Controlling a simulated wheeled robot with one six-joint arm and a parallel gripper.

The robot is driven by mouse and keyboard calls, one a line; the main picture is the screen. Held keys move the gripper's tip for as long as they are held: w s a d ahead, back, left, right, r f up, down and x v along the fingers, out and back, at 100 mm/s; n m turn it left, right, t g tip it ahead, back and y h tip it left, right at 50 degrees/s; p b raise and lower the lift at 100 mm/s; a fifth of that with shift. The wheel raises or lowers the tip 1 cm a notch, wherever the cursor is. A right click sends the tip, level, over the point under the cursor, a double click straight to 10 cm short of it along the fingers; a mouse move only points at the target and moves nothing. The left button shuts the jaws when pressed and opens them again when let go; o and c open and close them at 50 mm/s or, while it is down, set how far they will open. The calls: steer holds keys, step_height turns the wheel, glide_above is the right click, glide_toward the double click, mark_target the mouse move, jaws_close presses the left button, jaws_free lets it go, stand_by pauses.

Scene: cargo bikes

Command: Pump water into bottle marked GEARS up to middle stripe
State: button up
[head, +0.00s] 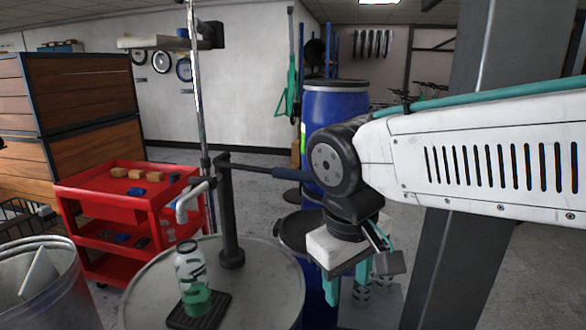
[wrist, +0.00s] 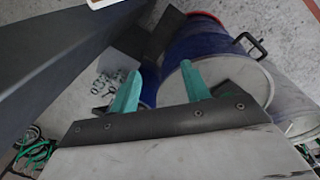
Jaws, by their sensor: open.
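A clear bottle (head: 188,266) stands upright on a black drip mat (head: 215,314) on the grey drum top. The pump lever runs right to a dark blue grip (head: 290,173), roughly level. My gripper (head: 346,290), with teal fingers, is open and empty, lower and to the right of the grip. In the wrist view the fingers (wrist: 158,82) stand apart with nothing between them.
The drum top (head: 262,285) carries pump and bottle. Blue drums (head: 335,105) stand behind the grip. A red cart (head: 105,190) with small blocks and a grey bin (head: 40,275) are at left. A dark post (head: 455,200) rises at right.

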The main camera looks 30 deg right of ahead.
mark_target(293, 177)
steer(key=w+d+r+n+h, duration=0.1)
steer(key=w+d+r+h, duration=0.2)
steer(key=w+d+h, duration=0.65)
steer(key=w+a+n+t+h, duration=0.1)
steer(key=w+a+t, duration=0.1)
steer(key=w, duration=0.3)
steer(key=w+a+r+n+t+h, duration=0.1)
steer(key=w+a+t+h, duration=0.1)
steer(key=w, duration=0.3)
steer(key=w+a+r+t+h, duration=0.1)
steer(key=w+a+t+h, duration=0.1)
steer(key=w, duration=0.3)
steer(key=shift+w+a+r+n+h, duration=0.2)
steer(key=shift+w+n+h, duration=0.1)
steer(key=shift+n, duration=0.1)
steer(key=x, duration=0.7)
steer(key=shift+w+d, duration=0.2)
steer(key=shift+d, duration=0.05)
jaws_close()
